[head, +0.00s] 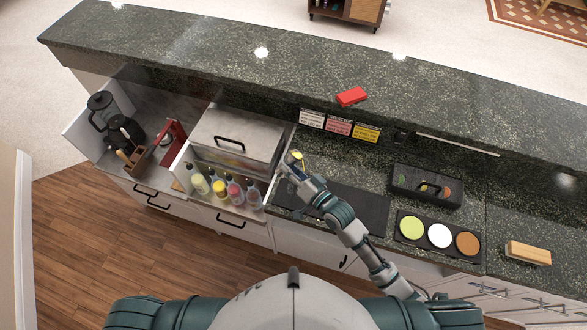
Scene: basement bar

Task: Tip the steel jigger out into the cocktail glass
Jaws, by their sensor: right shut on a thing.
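My right gripper (291,163) is at the counter's middle, beside the right side of the steel box. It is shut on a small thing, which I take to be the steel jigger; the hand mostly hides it. A small round yellow patch (297,155) shows right at the fingertips. I cannot tell whether it is the contents of the jigger or of the cocktail glass behind it. No clear outline of the glass shows. My left gripper is out of view.
A lidded steel box (238,137) and several bottles (219,188) stand left of the hand. A black mat (360,207) lies under the right forearm. A black caddy (426,186) and a three-colour tray (402,231) are at right. A raised ledge (300,67) runs behind.

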